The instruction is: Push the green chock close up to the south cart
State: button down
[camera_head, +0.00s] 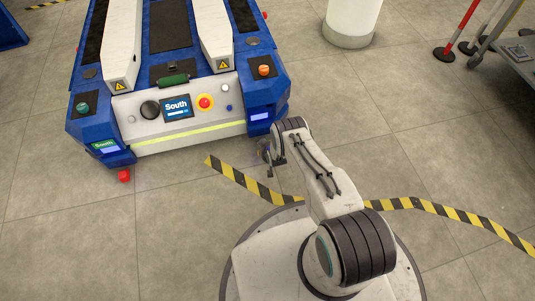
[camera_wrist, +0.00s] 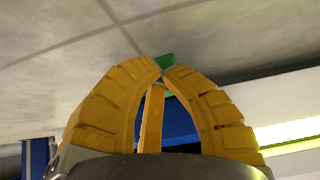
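The south cart (camera_head: 190,127) is blue with a white front panel and a "South" screen, at the upper left of the head view. In the wrist view its pale front panel with a yellow-green stripe (camera_wrist: 296,132) shows at the right. A small green piece, seemingly the green chock (camera_wrist: 166,61), shows just beyond my fingertips in the wrist view, partly hidden by them. I cannot make it out on the floor in the head view. My gripper (camera_wrist: 161,72) has its yellow fingers brought together at the tips. In the head view my gripper (camera_head: 266,151) is small, by the cart's front right corner.
A dark green handle-like piece (camera_head: 173,80) sits on the cart's front edge. A red piece (camera_head: 124,175) is at its front left corner. Striped tape (camera_head: 240,178) crosses the floor. A white cylinder (camera_head: 350,22) and a red-white post (camera_head: 458,30) stand behind, right. Floor at left is clear.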

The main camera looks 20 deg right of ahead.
jog(key=shift+s+r+p, duration=0.45)
jog(key=shift+s+p, duration=0.25)
jog(key=shift+p, duration=0.2)
jog(key=shift+s+r+p, duration=0.45)
jog(key=shift+s+p, duration=0.2)
jog(key=shift+p, duration=0.2)
jog(key=shift+s+r+p, duration=0.3)
jog(key=shift+s+p, duration=0.3)
jog(key=shift+p, duration=0.05)
jog(key=shift+s+r+p, duration=0.3)
jog(key=shift+s+p, duration=0.25)
jog(key=shift+p, duration=0.1)
